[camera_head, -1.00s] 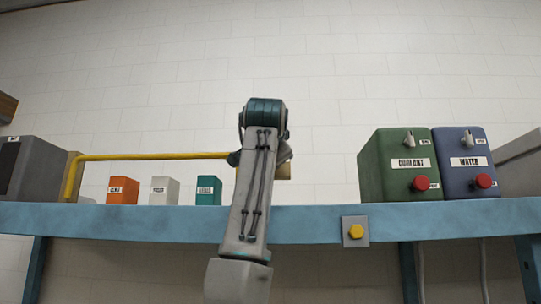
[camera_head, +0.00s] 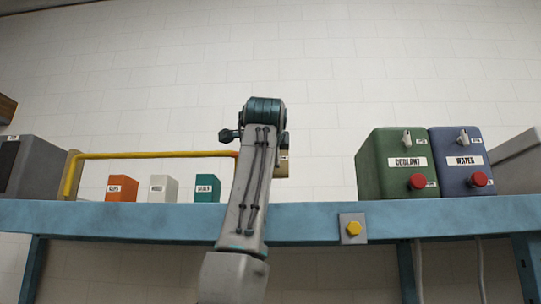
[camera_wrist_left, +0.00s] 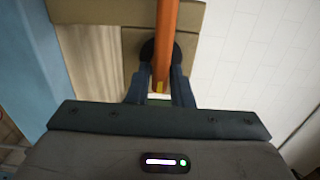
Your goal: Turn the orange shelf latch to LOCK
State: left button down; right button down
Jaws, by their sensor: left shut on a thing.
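The orange latch (camera_wrist_left: 167,35) shows in the left wrist view as a bar running down from the top edge, in front of a tan block (camera_wrist_left: 115,22). My left gripper (camera_wrist_left: 160,92) is shut on its lower end, with a dark finger on each side. In the head view my left arm hides the gripper and most of the latch. A short orange-red piece (camera_head: 230,153) shows just left of the arm, in line with a yellow rail (camera_head: 150,155). No LOCK mark is readable. My right gripper is in neither view.
A blue shelf edge (camera_head: 120,216) crosses the head view. Orange (camera_head: 122,188), white (camera_head: 163,188) and teal (camera_head: 208,188) boxes stand under the rail. Green (camera_head: 385,180) and blue (camera_head: 465,190) knobbed units stand at right. The shelf between arm and green unit is clear.

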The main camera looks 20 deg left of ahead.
pick_arm(q)
jog(key=shift+w+f, duration=0.1)
jog(key=shift+f, duration=0.05)
jog(key=c, duration=1.4)
grip_release()
jog(key=shift+d, duration=0.1)
jog(key=b+v, duration=0.5)
jog(key=v, duration=0.6)
